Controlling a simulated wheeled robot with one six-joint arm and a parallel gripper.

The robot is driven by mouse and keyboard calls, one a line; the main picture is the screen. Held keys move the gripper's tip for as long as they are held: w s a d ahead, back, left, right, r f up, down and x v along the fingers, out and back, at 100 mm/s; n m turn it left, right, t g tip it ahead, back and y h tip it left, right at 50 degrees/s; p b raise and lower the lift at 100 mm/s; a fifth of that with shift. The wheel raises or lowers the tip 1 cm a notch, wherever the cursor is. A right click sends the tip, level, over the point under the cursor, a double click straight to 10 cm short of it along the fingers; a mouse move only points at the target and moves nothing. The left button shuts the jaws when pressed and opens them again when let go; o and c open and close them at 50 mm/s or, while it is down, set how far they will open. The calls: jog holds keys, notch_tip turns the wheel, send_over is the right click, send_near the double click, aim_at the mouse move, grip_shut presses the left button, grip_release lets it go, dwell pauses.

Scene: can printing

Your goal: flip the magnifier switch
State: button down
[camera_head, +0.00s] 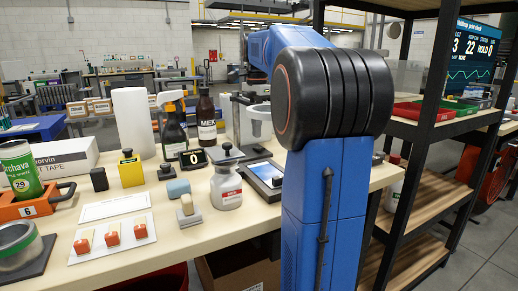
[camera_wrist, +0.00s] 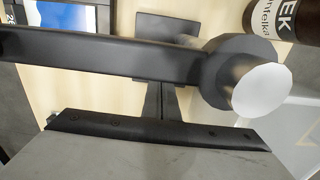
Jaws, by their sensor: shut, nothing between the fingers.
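The magnifier (camera_head: 258,118) stands at the back right of the bench in the head view, with a dark post and a pale round head. In the wrist view, a dark bar crosses the upper half and ends in a black round head with a white face, likely the magnifier (camera_wrist: 110,58). I cannot make out its switch. My gripper (camera_wrist: 160,88) is shut and empty, its fingertips at the lower edge of the bar; I cannot tell whether they touch it. In the head view my gripper is hidden behind my blue arm.
The brown MEK bottle (camera_head: 206,118) stands left of the magnifier, beside a spray bottle (camera_head: 173,125). A tablet (camera_head: 265,178) lies in front of it, next to a white jar (camera_head: 226,185). A shelf rack (camera_head: 430,130) stands to the right.

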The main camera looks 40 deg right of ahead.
jog(key=shift+r, duration=1.85)
jog(key=shift+s, duration=0.1)
